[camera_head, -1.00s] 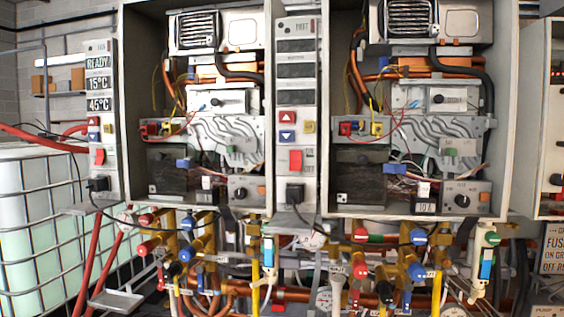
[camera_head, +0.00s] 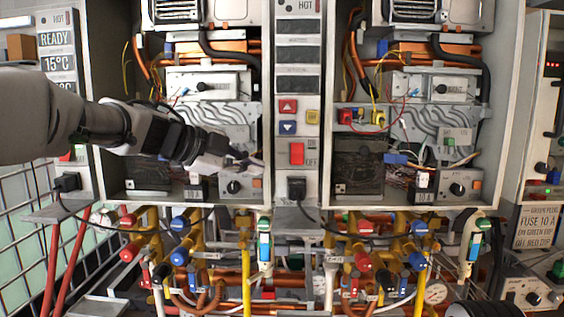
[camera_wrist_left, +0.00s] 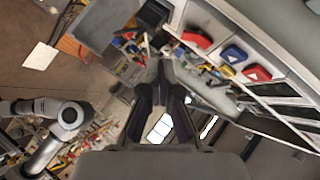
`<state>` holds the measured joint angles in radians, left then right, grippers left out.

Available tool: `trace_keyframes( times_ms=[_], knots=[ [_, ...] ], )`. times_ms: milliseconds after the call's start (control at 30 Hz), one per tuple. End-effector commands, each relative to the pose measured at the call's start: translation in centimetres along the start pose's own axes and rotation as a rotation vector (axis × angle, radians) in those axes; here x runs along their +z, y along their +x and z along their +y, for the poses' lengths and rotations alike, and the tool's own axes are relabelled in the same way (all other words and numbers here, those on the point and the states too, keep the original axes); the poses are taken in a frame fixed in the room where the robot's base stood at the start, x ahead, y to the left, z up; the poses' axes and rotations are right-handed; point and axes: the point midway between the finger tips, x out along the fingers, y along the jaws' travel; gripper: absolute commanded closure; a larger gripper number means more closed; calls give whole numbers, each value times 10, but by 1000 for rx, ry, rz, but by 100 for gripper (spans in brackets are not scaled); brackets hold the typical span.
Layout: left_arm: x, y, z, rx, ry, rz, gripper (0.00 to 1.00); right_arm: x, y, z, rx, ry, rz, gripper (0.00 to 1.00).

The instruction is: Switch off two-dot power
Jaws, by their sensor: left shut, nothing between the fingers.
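A red rocker switch (camera_head: 297,153) with ON and OFF lettering sits on the grey middle control panel (camera_head: 313,175), below red and blue arrow buttons. Its displays are dark. In the left wrist view the red switch (camera_wrist_left: 197,40) lies up and right of the fingertips. My left gripper (camera_head: 252,161) is shut and empty, in front of the left open heater, a little left of the switch and apart from it. It also shows in the left wrist view (camera_wrist_left: 160,75). Two-dot marks are not legible.
The left heater's side wall (camera_head: 268,100) edges the middle panel. A black plug (camera_head: 296,188) with a cable sits below the switch. Pipes and coloured valves (camera_head: 365,260) crowd the space under the heaters. A yellow button (camera_head: 313,116) is beside the arrows.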

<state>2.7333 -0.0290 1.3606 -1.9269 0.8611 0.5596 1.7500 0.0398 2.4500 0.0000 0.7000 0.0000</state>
Motion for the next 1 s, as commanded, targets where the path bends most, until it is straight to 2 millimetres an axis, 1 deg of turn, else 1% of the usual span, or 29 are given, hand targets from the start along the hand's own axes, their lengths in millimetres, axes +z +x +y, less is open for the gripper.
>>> trace_keyframes(
  times_ms=[33,100,133,233,533,667,767,1000],
  knots=[
    [-16,-15,-16,-24,27,0,100,0,-4,0,0,0,0,60],
    [-31,-29,-28,-48,51,-1,100,0,-6,0,0,0,0,60],
    [-34,-32,-32,-54,58,-1,100,0,-6,0,0,0,0,60],
    [-40,-38,-36,-64,66,0,100,0,-6,0,0,0,0,60],
    [-39,-35,-35,-63,64,0,100,0,-6,0,0,0,0,60],
    [-39,-24,-36,-61,65,-1,100,0,-8,0,0,0,0,60],
    [-39,-6,-37,-60,64,-1,100,0,-11,0,0,0,0,60],
    [-40,46,-41,-60,64,0,100,0,-21,0,0,0,0,60]
  ],
)
